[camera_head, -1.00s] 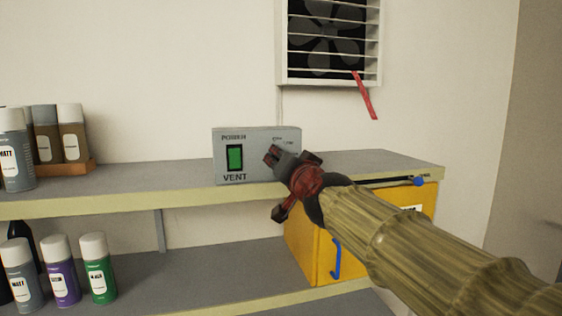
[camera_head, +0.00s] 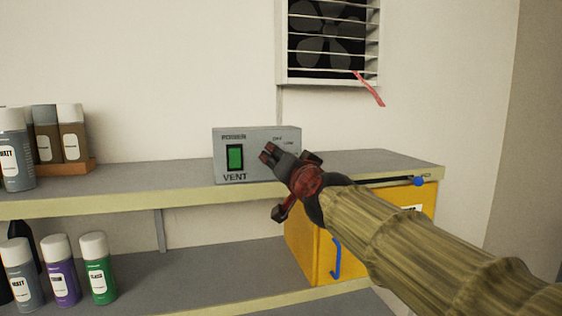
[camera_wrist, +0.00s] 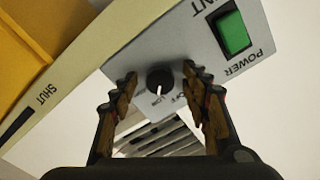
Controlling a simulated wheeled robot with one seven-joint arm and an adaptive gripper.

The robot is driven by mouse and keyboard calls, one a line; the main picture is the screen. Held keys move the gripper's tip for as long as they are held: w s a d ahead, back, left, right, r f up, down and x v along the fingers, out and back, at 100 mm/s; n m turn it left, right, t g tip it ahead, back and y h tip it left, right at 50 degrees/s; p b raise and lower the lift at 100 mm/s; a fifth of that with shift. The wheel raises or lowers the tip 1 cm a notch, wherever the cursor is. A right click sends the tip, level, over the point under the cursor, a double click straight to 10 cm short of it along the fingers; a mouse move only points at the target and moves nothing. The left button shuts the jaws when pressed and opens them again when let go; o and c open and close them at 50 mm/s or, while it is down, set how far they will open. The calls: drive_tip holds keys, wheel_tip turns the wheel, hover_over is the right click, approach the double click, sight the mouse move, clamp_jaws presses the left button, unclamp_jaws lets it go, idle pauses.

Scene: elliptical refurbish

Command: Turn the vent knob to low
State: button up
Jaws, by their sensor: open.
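The vent control box (camera_head: 256,141) is a grey box on the upper shelf, with a green power switch (camera_head: 235,157) on its left side. The wrist view shows the black vent knob (camera_wrist: 159,79) with a white pointer line, and small labels beside it, of which "LOW" seems readable. My gripper (camera_wrist: 163,100) is open, with one finger on each side of the knob in that view. I cannot tell whether either finger touches it. In the head view my gripper (camera_head: 270,156) is at the right part of the box and hides the knob.
A slatted vent with a fan (camera_head: 330,40) is on the wall above, with a red ribbon (camera_head: 369,89) hanging from it. A yellow cabinet (camera_head: 310,240) is under the shelf. Spray cans (camera_head: 62,270) stand at the left on both shelves.

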drive_tip(key=v, duration=0.7)
drive_tip(key=shift+s, duration=0.3)
drive_tip(key=s+a+f+n+g+y+b, duration=0.1)
drive_tip(key=s+f+n+g, duration=0.15)
drive_tip(key=f, duration=0.75)
drive_tip(key=s+a+f+n+g+b, duration=0.15)
drive_tip(key=s+f+g, duration=0.25)
drive_tip(key=f, duration=0.6)
drive_tip(key=s+d+f+g+h+b, duration=0.1)
drive_tip(key=s+d+f+b, duration=0.5)
drive_tip(key=f, duration=0.9)
drive_tip(key=s+d+f+g+h+b, duration=0.2)
drive_tip(key=s+d+f+b, duration=0.5)
drive_tip(key=f, duration=0.7)
drive_tip(key=s+d+f+g+h+b, duration=0.2)
drive_tip(key=s+d+f+b, duration=0.5)
drive_tip(key=f, duration=0.8)
drive_tip(key=s+h+b, duration=0.1)
drive_tip(key=s+b, duration=0.2)
drive_tip(key=s, duration=0.1)
drive_tip(key=shift+s+f, duration=0.2)
drive_tip(key=shift+f, duration=0.1)
drive_tip(key=shift+c, duration=1.2)
